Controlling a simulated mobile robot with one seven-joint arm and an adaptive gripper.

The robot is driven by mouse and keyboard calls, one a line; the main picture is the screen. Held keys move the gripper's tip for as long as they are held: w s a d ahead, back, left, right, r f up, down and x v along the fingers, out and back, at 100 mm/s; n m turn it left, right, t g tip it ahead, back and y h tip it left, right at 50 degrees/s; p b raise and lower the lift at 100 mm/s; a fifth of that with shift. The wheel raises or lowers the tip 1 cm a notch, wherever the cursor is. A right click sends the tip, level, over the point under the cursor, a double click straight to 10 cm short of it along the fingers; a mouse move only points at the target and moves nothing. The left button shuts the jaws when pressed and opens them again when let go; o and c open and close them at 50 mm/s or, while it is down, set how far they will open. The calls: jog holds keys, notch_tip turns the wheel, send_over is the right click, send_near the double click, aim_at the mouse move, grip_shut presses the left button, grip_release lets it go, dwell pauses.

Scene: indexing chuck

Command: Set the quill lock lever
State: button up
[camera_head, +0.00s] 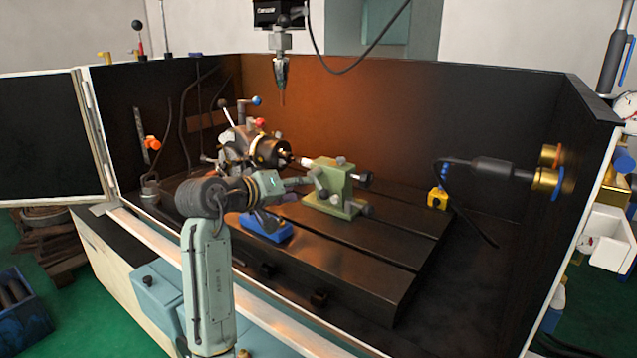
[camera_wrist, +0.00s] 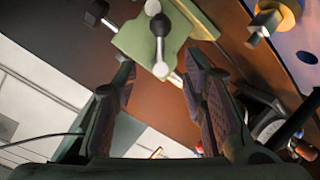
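The green tailstock (camera_head: 335,190) stands on the dark slotted table, with dark knobs on its sides. In the wrist view the tailstock (camera_wrist: 178,35) is at the top. A short lever (camera_wrist: 160,45) with a black knob and a pale rounded end lies across its face; I take this for the quill lock lever. My gripper (camera_wrist: 160,82) is open, its two padded fingers spread apart below the lever's pale end, with nothing between them. In the head view my gripper (camera_head: 298,183) is just left of the tailstock; its fingertips are small and contact cannot be told.
The chuck (camera_head: 268,152) with levers sits behind my gripper. A blue block (camera_head: 266,227) stands on the table (camera_head: 375,255) below my wrist. A spindle (camera_head: 281,72) hangs above. A cabled tool (camera_head: 490,168) is at the right wall. The table's front right is clear.

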aim_at(317, 185)
jog(key=p+x, duration=0.1)
jog(key=x, duration=0.7)
jog(key=shift+p, duration=0.35)
grip_shut()
jog(key=shift+d, duration=0.1)
dwell(0.4)
